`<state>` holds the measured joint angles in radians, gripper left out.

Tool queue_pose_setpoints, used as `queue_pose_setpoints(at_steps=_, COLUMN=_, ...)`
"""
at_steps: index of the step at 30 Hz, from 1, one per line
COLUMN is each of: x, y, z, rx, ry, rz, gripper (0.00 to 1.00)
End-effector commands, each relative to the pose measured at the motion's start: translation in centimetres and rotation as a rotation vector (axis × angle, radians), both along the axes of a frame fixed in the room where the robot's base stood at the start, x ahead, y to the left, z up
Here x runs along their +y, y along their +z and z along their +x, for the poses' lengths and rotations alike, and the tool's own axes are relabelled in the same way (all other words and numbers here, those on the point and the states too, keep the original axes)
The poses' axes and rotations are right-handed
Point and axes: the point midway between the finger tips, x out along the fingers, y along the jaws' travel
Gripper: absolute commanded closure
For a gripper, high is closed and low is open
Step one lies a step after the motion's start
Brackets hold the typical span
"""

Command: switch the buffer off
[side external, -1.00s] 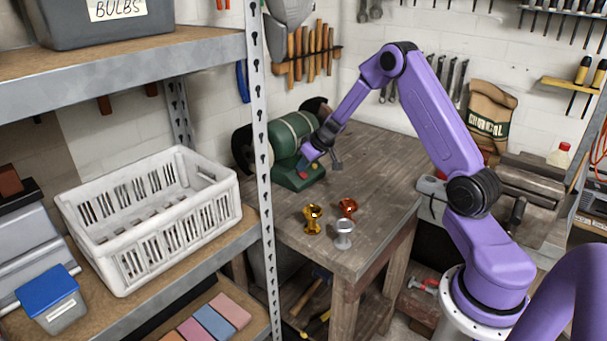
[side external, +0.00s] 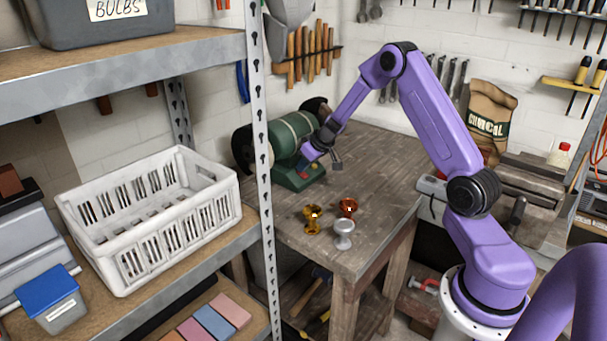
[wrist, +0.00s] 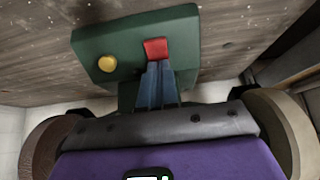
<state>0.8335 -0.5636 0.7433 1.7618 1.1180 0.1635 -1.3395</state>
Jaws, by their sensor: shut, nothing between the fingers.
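The buffer (side external: 293,130) is a green bench machine with dark wheels at both ends, standing at the back left of the wooden workbench. The front of its green base (wrist: 95,45) has a red rocker-like switch (wrist: 156,48) and a round yellow button (wrist: 107,63). My gripper (wrist: 158,66) is shut and empty, its blue fingers together. In the wrist view the fingertips are right at the lower edge of the red switch; whether they press it I cannot tell. In the side view my gripper (side external: 305,165) is at the base's front and partly hides it.
A gold cup-like piece (side external: 312,217), a copper one (side external: 348,207) and a silver one (side external: 343,234) stand near the workbench's front corner. The bench top (side external: 375,165) right of the buffer is clear. A shelf post (side external: 262,170) stands in front of the bench's left side.

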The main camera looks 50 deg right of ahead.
Motion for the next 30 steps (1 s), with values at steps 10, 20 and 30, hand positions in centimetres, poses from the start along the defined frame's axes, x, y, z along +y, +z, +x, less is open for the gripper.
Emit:
queue_pose_setpoints(at_steps=10, x=0.0, y=2.0, z=-1.2, rx=-0.002, ry=-0.001, rz=-0.001, gripper=1.0)
queue_pose_setpoints(at_steps=20, x=0.0, y=3.9, z=-2.5, rx=-0.002, ry=0.0, rz=0.0, gripper=1.0)
queue_pose_setpoints(at_steps=30, x=0.0, y=5.6, z=-3.6, rx=-0.002, ry=0.0, rz=-0.001, gripper=1.0)
